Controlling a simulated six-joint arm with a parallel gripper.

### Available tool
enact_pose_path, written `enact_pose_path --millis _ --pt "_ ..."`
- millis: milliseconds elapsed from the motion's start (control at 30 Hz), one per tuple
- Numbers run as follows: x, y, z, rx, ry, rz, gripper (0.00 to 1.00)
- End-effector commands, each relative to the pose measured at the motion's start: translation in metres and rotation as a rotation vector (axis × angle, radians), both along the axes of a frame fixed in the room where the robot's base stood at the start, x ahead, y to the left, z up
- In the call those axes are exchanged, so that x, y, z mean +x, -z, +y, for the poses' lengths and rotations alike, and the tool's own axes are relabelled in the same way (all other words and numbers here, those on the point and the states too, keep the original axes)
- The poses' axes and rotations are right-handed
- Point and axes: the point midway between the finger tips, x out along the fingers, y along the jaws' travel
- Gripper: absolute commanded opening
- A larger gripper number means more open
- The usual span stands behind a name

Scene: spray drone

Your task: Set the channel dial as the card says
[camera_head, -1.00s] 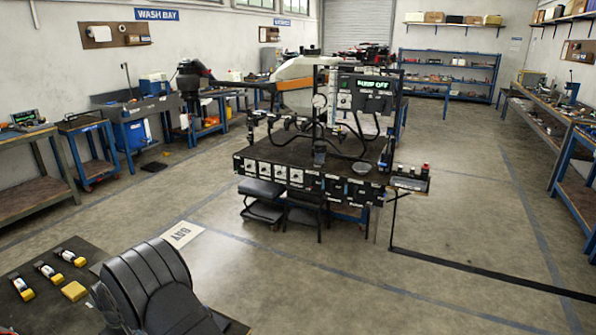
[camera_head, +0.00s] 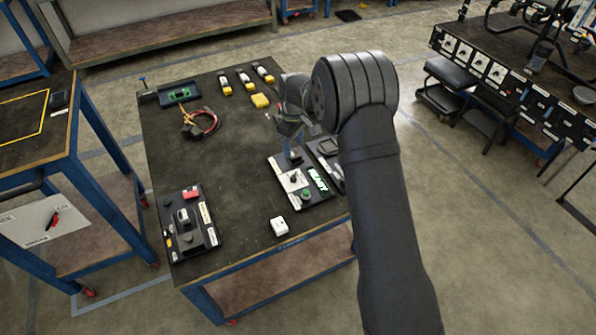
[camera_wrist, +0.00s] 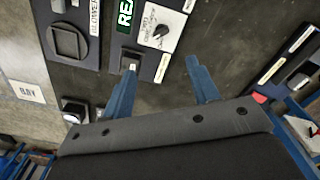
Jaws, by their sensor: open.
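A black control panel (camera_head: 301,192) with a white dial plate and a lit green READY display (camera_head: 318,180) lies near the front right of the dark table. A black knob (camera_head: 293,178) sits on the white plate; the wrist view shows this dial (camera_wrist: 160,31) with a marked scale, too small to read. I cannot tell its setting. My gripper (camera_head: 291,158) is just above the panel's back edge. In the wrist view its two blue fingers (camera_wrist: 162,72) are apart, empty, with the dial beyond them.
A second panel (camera_head: 328,157) stands close right of the dial panel, partly behind my arm. Another panel with a red switch (camera_head: 191,193) is at front left. A white block (camera_head: 279,226), cables (camera_head: 200,122) and yellow-white items (camera_head: 245,81) lie on the table. Its middle is clear.

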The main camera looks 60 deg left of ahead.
Motion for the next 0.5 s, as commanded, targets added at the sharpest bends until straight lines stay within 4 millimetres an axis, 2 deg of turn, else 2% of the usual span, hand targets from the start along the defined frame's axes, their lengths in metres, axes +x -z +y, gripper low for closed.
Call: enact_pose_path --millis 100,233,367,500 --pt "0.001 -0.018 -0.001 0.001 -0.135 0.000 0.55" --pt "0.001 -0.026 -0.002 0.000 -0.212 0.000 0.55" --pt "0.001 -0.018 -0.003 -0.003 -0.227 0.000 0.55" --pt "0.000 0.006 -0.004 -0.006 -0.226 0.001 0.55"
